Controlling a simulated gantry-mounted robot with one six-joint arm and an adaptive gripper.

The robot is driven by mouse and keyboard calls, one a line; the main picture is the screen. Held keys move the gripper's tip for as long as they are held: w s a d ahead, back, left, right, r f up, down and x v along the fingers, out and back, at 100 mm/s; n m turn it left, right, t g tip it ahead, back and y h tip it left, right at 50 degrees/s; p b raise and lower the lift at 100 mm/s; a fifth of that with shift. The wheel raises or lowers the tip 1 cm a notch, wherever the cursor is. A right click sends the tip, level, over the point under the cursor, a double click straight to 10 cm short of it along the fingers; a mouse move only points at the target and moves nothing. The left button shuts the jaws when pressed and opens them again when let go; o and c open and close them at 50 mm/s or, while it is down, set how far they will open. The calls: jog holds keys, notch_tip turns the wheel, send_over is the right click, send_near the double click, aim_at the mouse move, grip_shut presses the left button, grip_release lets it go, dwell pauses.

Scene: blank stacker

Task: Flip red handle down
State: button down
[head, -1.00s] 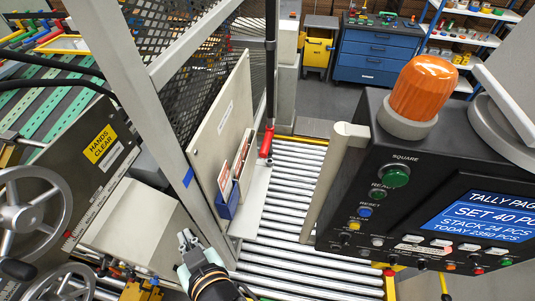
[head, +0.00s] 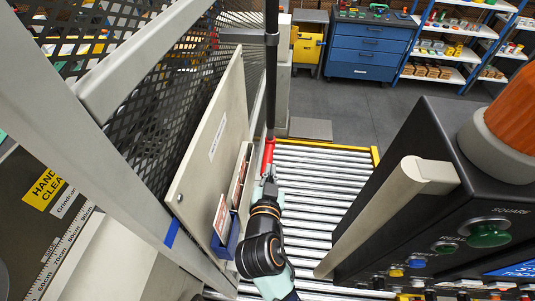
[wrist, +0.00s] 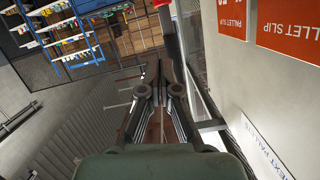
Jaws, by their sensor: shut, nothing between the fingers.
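The red handle (head: 268,153) hangs at the lower end of a dark vertical pole (head: 271,80) beside the mesh guard in the head view. My gripper (head: 268,176) is just below the handle's lower end in that picture, and I cannot tell whether they touch. In the wrist view my gripper's fingers (wrist: 158,72) are together with nothing held. A small red piece (wrist: 162,3), probably the handle, shows at the top edge of the wrist view above a pale bar. Most of it is out of that frame.
A beige panel (head: 207,150) with a blue slip holder (head: 226,240) stands close left of my arm. The roller conveyor (head: 320,185) lies below. A dark control console (head: 430,220) with a pale bar handle (head: 390,215) stands to the right.

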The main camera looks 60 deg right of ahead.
jog(key=p, duration=0.1)
send_over(269, 162)
jog(key=s, duration=0.1)
jog(key=f, duration=0.5)
jog(key=shift+w+f, duration=0.2)
jog(key=shift+w, duration=0.1)
jog(key=shift+w+f, duration=0.15)
jog(key=shift+f, duration=0.3)
notch_tip(269, 162, down, 6)
jog(key=b, duration=0.6)
jog(key=shift+r, duration=0.1)
